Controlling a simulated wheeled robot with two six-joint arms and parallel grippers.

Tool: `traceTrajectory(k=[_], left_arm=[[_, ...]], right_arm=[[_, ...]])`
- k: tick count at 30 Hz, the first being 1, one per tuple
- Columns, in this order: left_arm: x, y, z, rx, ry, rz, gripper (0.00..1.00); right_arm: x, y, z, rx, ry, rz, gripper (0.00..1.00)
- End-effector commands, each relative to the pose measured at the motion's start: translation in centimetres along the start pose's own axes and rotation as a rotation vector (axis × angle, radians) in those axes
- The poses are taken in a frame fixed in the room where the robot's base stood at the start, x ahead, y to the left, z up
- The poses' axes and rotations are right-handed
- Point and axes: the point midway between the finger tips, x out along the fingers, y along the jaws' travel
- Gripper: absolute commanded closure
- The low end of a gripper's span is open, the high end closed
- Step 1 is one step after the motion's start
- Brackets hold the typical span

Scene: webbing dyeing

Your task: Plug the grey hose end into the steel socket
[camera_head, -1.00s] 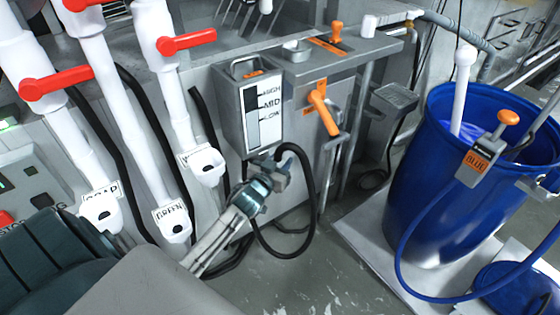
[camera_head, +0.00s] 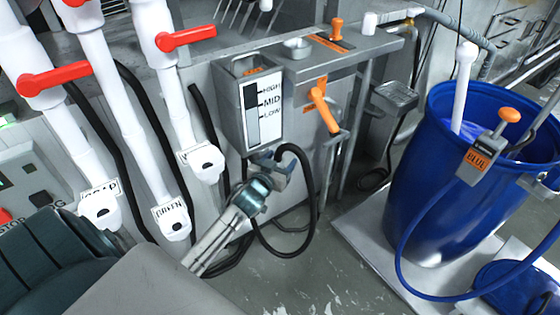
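My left gripper (camera_head: 274,172) is in the middle of the head view, just below the steel box with the HIGH/MID/LOW gauge (camera_head: 262,112). Its fingers are around a small grey piece from which a black hose (camera_head: 311,190) leads; I take this for the grey hose end, largely covered by the fingers. The hose arches up to the right, then loops down to the floor behind my arm. I cannot clearly make out the steel socket or whether the hose end touches it. My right gripper is not in view.
White pipes with red levers (camera_head: 187,38) and labelled spouts (camera_head: 206,163) stand at the left. A steel bench with an orange lever (camera_head: 323,108) is right of the box. A blue barrel (camera_head: 425,190) stands at the right. The floor (camera_head: 310,275) between is clear.

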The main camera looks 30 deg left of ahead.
Motion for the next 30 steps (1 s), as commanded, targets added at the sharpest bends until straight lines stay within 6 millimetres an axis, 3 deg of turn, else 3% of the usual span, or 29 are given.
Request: traceTrajectory(k=[8,11,21,30], left_arm=[[-0.9,0.0,0.2,0.001,-0.001,0.000,0.39],[-2.4,0.0,0.2,0.001,-0.001,0.001,0.39],[-8.7,0.0,0.2,0.003,-0.001,0.001,0.39],[-10.8,0.0,0.0,-0.001,0.000,0.000,0.39]], right_arm=[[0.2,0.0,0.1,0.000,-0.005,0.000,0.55],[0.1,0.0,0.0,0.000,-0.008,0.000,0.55],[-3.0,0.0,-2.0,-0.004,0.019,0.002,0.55],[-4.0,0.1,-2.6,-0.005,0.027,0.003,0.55]])
